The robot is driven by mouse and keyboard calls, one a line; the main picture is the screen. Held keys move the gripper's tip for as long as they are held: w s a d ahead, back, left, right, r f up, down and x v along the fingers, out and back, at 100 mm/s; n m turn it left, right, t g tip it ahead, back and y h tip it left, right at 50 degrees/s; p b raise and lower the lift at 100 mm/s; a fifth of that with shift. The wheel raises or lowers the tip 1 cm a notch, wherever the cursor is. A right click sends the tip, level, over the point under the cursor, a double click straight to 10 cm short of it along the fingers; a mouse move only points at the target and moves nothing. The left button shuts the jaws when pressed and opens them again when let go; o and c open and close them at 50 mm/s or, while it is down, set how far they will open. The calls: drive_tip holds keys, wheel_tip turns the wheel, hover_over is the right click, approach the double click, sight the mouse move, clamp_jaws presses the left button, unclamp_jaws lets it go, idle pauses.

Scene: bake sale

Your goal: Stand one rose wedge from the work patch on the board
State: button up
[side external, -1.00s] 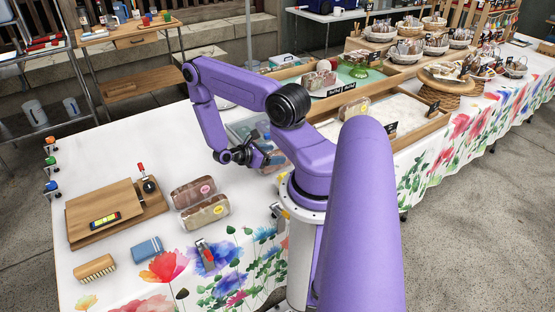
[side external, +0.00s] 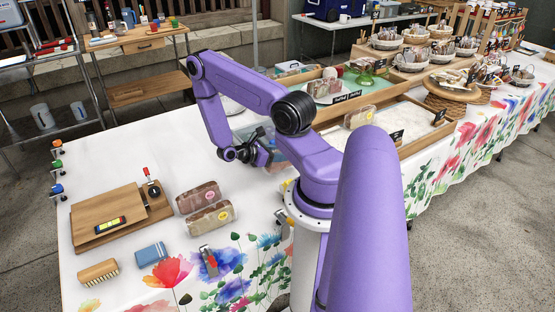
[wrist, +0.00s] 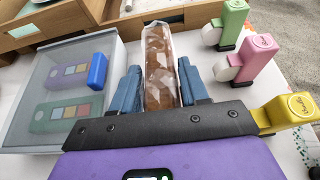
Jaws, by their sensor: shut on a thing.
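My gripper (wrist: 160,92) has its blue fingers on both sides of a clear-wrapped brown packet (wrist: 160,62) in the wrist view. No label shows on that packet there, so I cannot tell its kind. In the side view my gripper (side external: 264,156) is low over the table's back part, with the packet mostly hidden. Two wrapped brown packets lie on the white table: one with a pink label (side external: 197,197), one with a yellow label (side external: 209,217).
A lidded clear box (wrist: 40,125) is left of my gripper. Green (wrist: 228,25) and pink (wrist: 255,58) tools stand at right, with a yellow one (wrist: 290,108) nearer. A brush (side external: 98,272) and blue block (side external: 152,254) lie before the board. Wooden-edged trays (side external: 395,150) stand behind.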

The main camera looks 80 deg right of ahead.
drive_tip(key=s+a+r, duration=0.6)
drive_tip(key=a+r, duration=0.3)
drive_tip(key=a, duration=0.3)
idle(0.5)
drive_tip(key=shift+s+r, duration=0.1)
